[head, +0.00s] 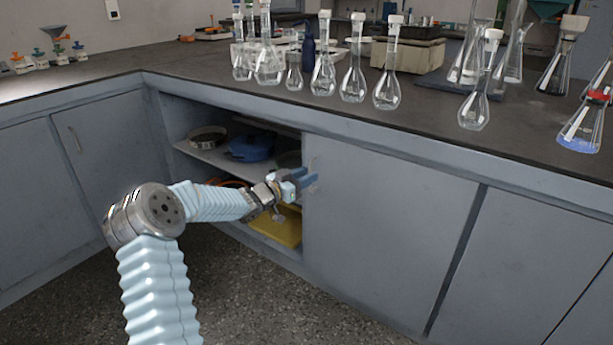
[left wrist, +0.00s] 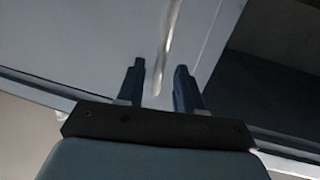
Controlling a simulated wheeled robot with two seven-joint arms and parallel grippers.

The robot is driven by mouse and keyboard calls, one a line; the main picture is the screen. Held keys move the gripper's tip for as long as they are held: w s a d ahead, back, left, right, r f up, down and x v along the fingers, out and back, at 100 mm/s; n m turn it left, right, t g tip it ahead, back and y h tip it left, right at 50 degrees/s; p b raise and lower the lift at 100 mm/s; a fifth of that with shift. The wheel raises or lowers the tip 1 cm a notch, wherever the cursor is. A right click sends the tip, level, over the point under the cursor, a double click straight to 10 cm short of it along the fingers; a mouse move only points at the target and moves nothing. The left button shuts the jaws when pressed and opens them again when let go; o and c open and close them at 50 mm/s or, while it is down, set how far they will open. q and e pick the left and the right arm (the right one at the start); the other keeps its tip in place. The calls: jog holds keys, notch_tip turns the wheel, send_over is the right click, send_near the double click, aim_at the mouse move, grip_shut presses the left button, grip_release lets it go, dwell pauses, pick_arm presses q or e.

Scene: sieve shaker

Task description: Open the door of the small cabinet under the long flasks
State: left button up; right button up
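The grey cabinet door (head: 390,235) sits below the counter where the long-necked flasks (head: 353,82) stand. It looks flush with the cabinet front. In the left wrist view, a light, slim upright handle (left wrist: 168,45) is on the door panel (left wrist: 95,40). My left gripper (head: 309,181) is at the door's left edge, near its upper part. In the left wrist view its two dark fingers (left wrist: 158,88) are apart, with the handle's lower end appearing between them. Whether they touch it cannot be told. My right gripper is not in view.
Left of the door is an open compartment with a shelf (head: 225,158), a round sieve (head: 208,137), a blue pan (head: 252,148) and a yellow item (head: 285,228). The dark countertop (head: 200,82) overhangs above. The speckled floor (head: 260,300) in front is clear.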

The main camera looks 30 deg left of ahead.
pick_arm(q)
jog(key=shift+w+d, duration=0.15)
jog(key=shift+w, duration=0.25)
grip_shut()
dwell(1.2)
